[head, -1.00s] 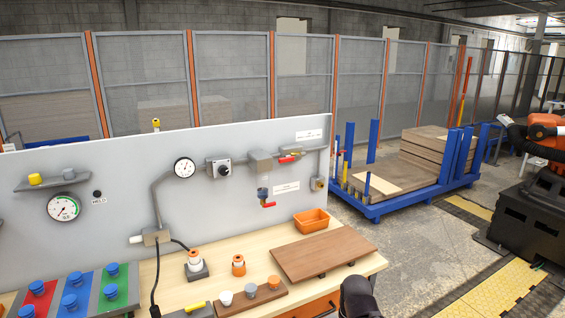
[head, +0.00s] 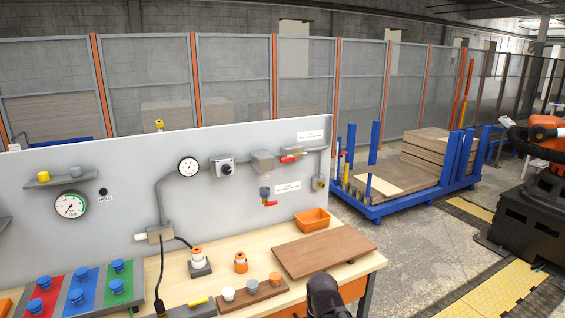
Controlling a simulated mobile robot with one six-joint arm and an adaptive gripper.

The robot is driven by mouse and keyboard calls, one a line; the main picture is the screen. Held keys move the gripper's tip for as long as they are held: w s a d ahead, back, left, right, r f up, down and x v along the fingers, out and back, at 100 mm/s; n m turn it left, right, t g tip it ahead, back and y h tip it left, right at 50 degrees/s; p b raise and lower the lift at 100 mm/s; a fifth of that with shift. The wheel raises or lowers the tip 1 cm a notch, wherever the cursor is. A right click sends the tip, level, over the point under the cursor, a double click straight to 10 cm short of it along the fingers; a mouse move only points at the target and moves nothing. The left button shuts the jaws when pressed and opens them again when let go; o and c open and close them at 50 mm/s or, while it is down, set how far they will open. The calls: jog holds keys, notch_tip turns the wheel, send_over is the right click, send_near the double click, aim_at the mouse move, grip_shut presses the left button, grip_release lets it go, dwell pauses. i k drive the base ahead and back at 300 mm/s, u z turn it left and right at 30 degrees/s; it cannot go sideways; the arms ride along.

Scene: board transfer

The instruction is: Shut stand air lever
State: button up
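Two small red-handled levers are on the grey panel (head: 120,150). The upper lever (head: 289,159) lies roughly level on a pipe with a grey box, below a white label (head: 311,135). The lower lever (head: 270,203) sticks out to the right under a blue-grey valve body, beside another white label (head: 287,187). The label text is too small to read, so I cannot tell which one is the stand air lever. A dark rounded part of my arm (head: 325,293) shows at the bottom edge, below and apart from both levers. My gripper's fingers are not visible.
A brown board (head: 330,249) and an orange bin (head: 312,219) lie on the wooden bench below the levers. A strip with several knobs (head: 252,292) is left of my arm. A dial gauge (head: 189,167) and a black knob (head: 226,169) are on the panel. A blue rack (head: 395,205) stands behind.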

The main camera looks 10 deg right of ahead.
aim_at(291, 158)
jog(key=z, duration=0.05)
jog(key=i, duration=1)
jog(key=u, duration=0.05)
